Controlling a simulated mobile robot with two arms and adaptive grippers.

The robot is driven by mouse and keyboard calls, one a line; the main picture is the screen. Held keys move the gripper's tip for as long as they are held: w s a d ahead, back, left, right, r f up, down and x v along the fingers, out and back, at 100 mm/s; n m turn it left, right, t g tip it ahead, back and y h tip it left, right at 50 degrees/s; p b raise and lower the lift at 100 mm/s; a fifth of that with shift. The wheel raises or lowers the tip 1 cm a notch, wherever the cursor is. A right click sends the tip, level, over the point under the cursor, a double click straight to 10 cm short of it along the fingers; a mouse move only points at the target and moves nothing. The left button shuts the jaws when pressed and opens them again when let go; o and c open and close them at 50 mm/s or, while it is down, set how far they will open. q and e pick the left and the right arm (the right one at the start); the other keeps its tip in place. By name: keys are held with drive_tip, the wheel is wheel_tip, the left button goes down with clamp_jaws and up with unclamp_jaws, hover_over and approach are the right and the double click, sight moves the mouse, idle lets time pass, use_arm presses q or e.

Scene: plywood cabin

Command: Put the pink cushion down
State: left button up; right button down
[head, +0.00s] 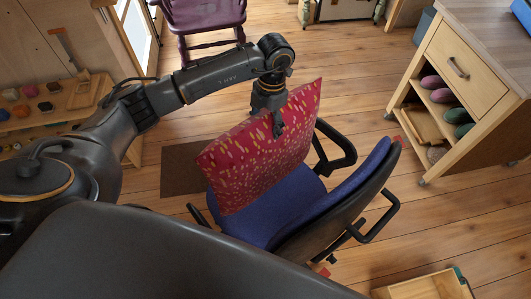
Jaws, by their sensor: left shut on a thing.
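The pink cushion (250,155) is deep pink with small yellow and pale flecks. It stands tilted on edge at the blue seat of an office chair (262,225), in the middle of the head view. My left gripper (276,128) is shut on the cushion's upper edge from above. The cushion's lower edge meets or hangs just over the seat; I cannot tell which. The cushion hides part of the seat. My right gripper is not in view.
The chair's backrest (345,200) and black armrests (337,150) stand close to the cushion. A wheeled wooden cabinet (465,68) is at the right, a purple chair (205,15) at the back. A wooden crate (425,286) lies at the lower right.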

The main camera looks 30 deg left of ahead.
use_arm(q)
wheel_tip(320, 180, down, 8)
drive_tip(key=shift+r+p, duration=0.25)
drive_tip(key=shift+p, duration=0.65)
drive_tip(key=o, duration=1.9)
drive_tip(key=shift+c, duration=0.2)
drive_tip(key=shift+w+d+r+b, duration=0.15)
drive_tip(key=shift+r+b, duration=0.55)
drive_tip(key=shift+r, duration=1.3)
drive_tip(key=shift+w+r+b, duration=0.3)
drive_tip(key=shift+r+b, duration=0.35)
drive_tip(key=shift+r, duration=1.35)
drive_tip(key=shift+w+d+r+b, duration=0.15)
drive_tip(key=shift+r+b, duration=0.55)
drive_tip(key=shift+r, duration=1.3)
